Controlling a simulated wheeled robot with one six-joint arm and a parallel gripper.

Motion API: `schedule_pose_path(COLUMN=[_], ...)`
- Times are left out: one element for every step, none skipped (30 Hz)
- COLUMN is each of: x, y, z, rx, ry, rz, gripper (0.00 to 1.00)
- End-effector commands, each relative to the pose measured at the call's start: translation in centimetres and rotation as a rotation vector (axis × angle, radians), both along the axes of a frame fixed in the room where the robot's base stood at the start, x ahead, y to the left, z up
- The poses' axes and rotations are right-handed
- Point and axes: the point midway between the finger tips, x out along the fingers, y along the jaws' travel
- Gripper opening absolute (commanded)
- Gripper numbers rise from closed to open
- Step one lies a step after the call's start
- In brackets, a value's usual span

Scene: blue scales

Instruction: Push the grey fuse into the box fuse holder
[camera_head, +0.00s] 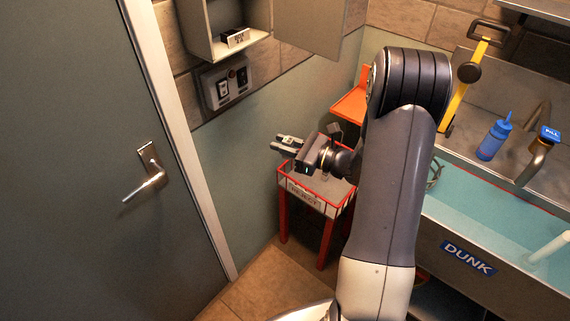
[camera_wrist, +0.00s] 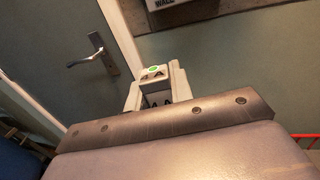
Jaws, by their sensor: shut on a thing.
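My gripper (camera_head: 282,144) is held out to the left above the red-framed basket, and its fingers (camera_wrist: 156,92) also show in the wrist view. It is shut on the grey fuse (camera_wrist: 153,72), a small block with a green dot and dark marks on its end. The fuse is hard to make out in the head view. The box (camera_head: 202,30) hangs open on the wall, up and to the left of my gripper. A small dark holder with a white label (camera_head: 236,38) sits at its bottom. The gripper is clearly apart from the box.
A grey switch panel (camera_head: 224,84) is on the wall below the box. The box's door (camera_head: 308,25) stands open to the right. A grey door (camera_head: 80,200) with a lever handle is at left. The red basket stand (camera_head: 314,199) is below, the sink (camera_head: 500,225) at right.

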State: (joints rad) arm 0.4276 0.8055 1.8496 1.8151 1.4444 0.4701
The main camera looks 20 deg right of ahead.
Motion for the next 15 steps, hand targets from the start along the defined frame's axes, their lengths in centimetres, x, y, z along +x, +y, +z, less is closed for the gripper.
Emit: schedule_pose_path(x=[0.2,0.2,0.4,0.5,0.5,0.7,0.8,0.8,1.0,1.1,1.2,1.3,1.4,1.6,1.7], y=[0.1,0.1,0.1,0.1,0.1,0.1,0.2,0.2,0.2,0.3,0.3,0.3,0.3,0.3,0.4], z=[1.8,2.7,3.9,4.8,5.8,7.0,8.0,9.0,10.4,11.4,12.4,13.9,15.1,16.3,17.9], rx=[-0.006,-0.004,-0.004,-0.004,-0.004,-0.005,-0.004,-0.004,-0.004,-0.005,-0.004,-0.005,-0.004,-0.004,-0.005], ry=[-0.008,-0.008,-0.008,-0.010,-0.010,-0.010,-0.010,-0.010,-0.011,-0.010,-0.011,-0.010,-0.012,-0.013,-0.014], rz=[-0.009,-0.015,-0.024,-0.031,-0.037,-0.047,-0.053,-0.060,-0.068,-0.076,-0.083,-0.094,-0.102,-0.110,-0.122], gripper=[0.00,0.00,0.00,0.00,0.00,0.00,0.00,0.00,0.00,0.00,0.00,0.00,0.00,0.00,0.00])
